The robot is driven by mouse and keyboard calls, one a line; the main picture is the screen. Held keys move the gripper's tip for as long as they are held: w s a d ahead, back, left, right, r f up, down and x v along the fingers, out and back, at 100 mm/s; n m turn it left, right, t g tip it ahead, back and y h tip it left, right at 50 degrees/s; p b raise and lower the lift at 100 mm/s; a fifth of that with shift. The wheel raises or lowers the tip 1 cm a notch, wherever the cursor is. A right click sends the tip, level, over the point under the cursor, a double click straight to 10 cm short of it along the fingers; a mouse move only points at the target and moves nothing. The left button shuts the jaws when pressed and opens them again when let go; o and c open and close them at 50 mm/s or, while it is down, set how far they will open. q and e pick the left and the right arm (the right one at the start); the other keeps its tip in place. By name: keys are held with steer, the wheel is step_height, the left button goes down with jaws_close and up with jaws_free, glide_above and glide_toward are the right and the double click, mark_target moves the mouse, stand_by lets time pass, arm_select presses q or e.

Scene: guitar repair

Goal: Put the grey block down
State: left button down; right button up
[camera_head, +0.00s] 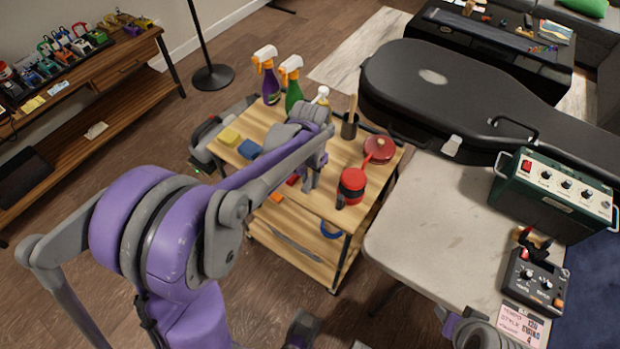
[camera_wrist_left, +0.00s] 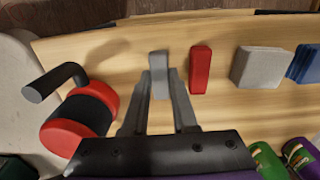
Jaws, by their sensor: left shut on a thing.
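My left gripper (camera_wrist_left: 160,82) is shut on a narrow grey block (camera_wrist_left: 159,66), which shows between the fingertips in the left wrist view. In the head view the left gripper (camera_head: 308,181) is over the wooden top of the cart (camera_head: 325,206), and my arm hides the block there. I cannot tell whether the block touches the wood. A red block (camera_wrist_left: 200,70) lies just right of the held block in the wrist view, with a gap between them.
A wider light grey block (camera_wrist_left: 258,67) and a blue block (camera_wrist_left: 305,63) lie farther right. A red-and-black handled tool (camera_wrist_left: 78,122) is on the left.

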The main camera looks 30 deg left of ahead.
mark_target(310, 181)
arm_select(q)
steer(key=shift+f, duration=0.1)
steer(key=shift+f, duration=0.15)
steer(key=c, duration=0.7)
jaws_free()
steer(key=shift+r, duration=0.45)
step_height(310, 181, up, 11)
steer(key=p, duration=0.2)
steer(key=s+d+f+t, duration=0.2)
steer(key=s+d, duration=0.1)
steer(key=s, duration=0.5)
steer(key=s+d+f+n+t, duration=0.1)
steer(key=s+d+f+t, duration=0.2)
steer(key=s, duration=0.6)
steer(key=shift+d+f, duration=0.3)
steer(key=shift+d, duration=0.1)
